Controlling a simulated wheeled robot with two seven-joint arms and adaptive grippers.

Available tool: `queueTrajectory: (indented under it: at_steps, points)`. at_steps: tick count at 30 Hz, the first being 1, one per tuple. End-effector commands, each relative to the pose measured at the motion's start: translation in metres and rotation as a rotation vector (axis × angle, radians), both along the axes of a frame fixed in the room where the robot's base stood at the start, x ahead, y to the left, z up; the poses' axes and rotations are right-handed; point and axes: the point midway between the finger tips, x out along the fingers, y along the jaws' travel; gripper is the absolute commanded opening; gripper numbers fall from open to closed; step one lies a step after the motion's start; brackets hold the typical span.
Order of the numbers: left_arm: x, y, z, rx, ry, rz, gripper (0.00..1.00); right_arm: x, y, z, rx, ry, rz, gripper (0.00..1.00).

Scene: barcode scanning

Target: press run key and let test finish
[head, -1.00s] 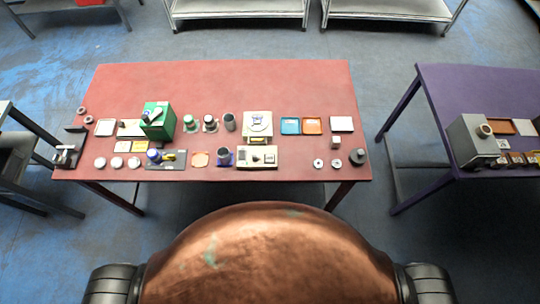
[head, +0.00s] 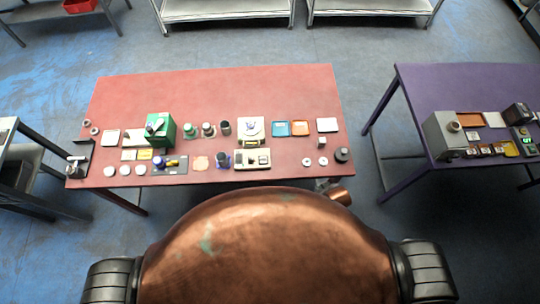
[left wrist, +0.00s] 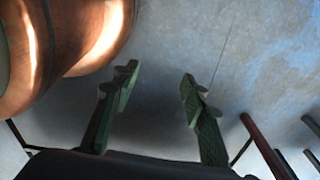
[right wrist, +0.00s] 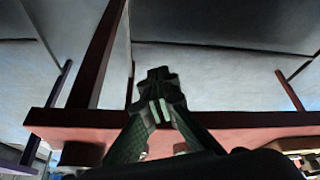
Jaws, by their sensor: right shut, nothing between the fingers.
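No key marked run can be read. A cream device with dark keys (head: 252,159) sits at the front of the red table (head: 215,90), in front of a white square unit with a round top (head: 251,128). On the purple table (head: 440,85), a small dark device with a green lit display (head: 526,141) stands at the right edge. My right gripper (head: 322,185) is partly hidden at the red table's front edge; in the right wrist view its fingers (right wrist: 158,82) are together and empty, near the red edge. My left gripper (left wrist: 155,80) is open and empty over floor, outside the head view.
A green box (head: 160,130), cups, trays and discs line the red table's front half; its back half is clear. A grey machine (head: 443,135) stands on the purple table. Open floor (head: 367,110) separates the tables. Shelves stand at the back.

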Motion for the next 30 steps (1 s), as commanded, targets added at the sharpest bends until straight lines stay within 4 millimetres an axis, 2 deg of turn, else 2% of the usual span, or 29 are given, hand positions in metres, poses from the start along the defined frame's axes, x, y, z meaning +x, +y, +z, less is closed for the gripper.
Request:
queueTrajectory:
  at_steps: [1, 3, 5, 6, 8, 12, 15, 19, 23, 30]
  points:
    - [0.000, 0.000, 0.014, 0.000, 0.000, 0.000, 0.40, 0.010, 0.008, 0.038, 0.005, -0.025, 0.014, 0.00]
    - [0.001, 0.000, 0.023, 0.000, -0.001, 0.000, 0.40, 0.020, 0.018, 0.076, 0.009, -0.049, 0.037, 0.00]
    - [0.002, 0.000, 0.030, 0.000, -0.003, -0.001, 0.40, 0.030, 0.031, 0.105, 0.012, -0.076, 0.068, 0.00]
    - [0.004, 0.000, 0.034, 0.000, -0.004, -0.001, 0.40, 0.039, 0.043, 0.122, 0.014, -0.099, 0.100, 0.00]
    - [0.006, 0.000, 0.038, 0.000, -0.007, -0.001, 0.40, 0.054, 0.065, 0.141, 0.014, -0.137, 0.162, 0.00]
    - [0.011, -0.001, 0.045, -0.001, -0.014, -0.002, 0.40, 0.092, 0.130, 0.170, -0.003, -0.245, 0.367, 0.00]
    - [0.013, -0.001, 0.052, -0.001, -0.017, -0.003, 0.40, 0.115, 0.184, 0.189, -0.035, -0.336, 0.564, 0.00]
    - [0.014, -0.001, 0.060, -0.001, -0.018, -0.003, 0.40, 0.127, 0.228, 0.199, -0.090, -0.419, 0.793, 0.00]
    - [0.014, -0.001, 0.065, -0.001, -0.018, -0.003, 0.40, 0.131, 0.244, 0.199, -0.139, -0.460, 0.947, 0.00]
    - [0.013, -0.001, 0.067, -0.001, -0.016, -0.002, 0.40, 0.132, 0.247, 0.194, -0.174, -0.478, 1.046, 0.00]
